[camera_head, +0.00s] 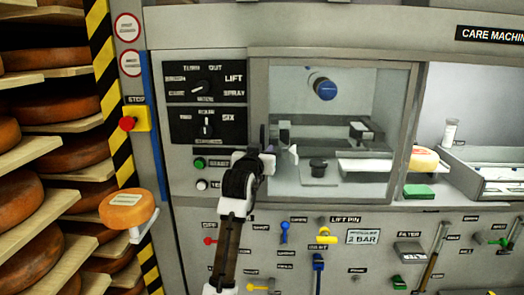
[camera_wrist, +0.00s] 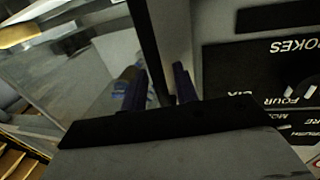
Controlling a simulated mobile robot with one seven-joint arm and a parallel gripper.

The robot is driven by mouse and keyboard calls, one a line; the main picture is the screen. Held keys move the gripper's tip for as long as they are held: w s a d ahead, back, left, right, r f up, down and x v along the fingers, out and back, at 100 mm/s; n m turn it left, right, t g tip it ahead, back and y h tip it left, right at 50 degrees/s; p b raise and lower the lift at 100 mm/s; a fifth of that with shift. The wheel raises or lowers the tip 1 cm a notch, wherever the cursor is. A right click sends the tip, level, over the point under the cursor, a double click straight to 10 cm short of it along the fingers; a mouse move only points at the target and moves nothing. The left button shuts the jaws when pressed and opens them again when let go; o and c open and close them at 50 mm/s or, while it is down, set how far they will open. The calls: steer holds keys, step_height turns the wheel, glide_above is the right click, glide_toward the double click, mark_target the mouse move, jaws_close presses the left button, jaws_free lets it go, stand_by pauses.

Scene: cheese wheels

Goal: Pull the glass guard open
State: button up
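The glass guard (camera_head: 350,90) is a clear pane in a grey frame, across the machine's middle bay; it looks closed. My gripper (camera_head: 279,152) is at the guard's left edge, beside the dark upright handle (camera_head: 263,137). In the wrist view, a dark bar (camera_wrist: 147,35), seemingly that handle or edge, runs between the two dark blue fingers of my gripper (camera_wrist: 158,88). The fingers are spread, with the bar between them and a small gap visible. Whether either finger touches it is hard to tell. The glass (camera_wrist: 70,70) fills the left of the wrist view.
A control panel with black dial plates (camera_head: 205,82) lies left of the guard. Levers and the filter handle (camera_head: 432,255) project below. A red stop button (camera_head: 127,123) and shelves of cheese wheels (camera_head: 75,153) stand at left. Behind the glass is a blue-ended cylinder (camera_head: 325,88).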

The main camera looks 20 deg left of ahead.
jaws_close()
steer(key=shift+d, duration=0.15)
steer(key=w+d, duration=0.3)
steer(key=d, duration=0.7)
steer(key=w+d, duration=0.3)
steer(key=d, duration=0.8)
steer(key=w+d, duration=0.3)
steer(key=d, duration=0.8)
steer(key=shift+w+d, duration=0.15)
steer(key=shift+d, duration=0.1)
steer(key=shift+o, duration=0.3)
jaws_free()
steer(key=shift+a, duration=0.1)
steer(key=s+d+b, duration=0.1)
steer(key=s+b, duration=0.3)
steer(key=s, duration=0.9)
steer(key=shift+s, duration=0.4)
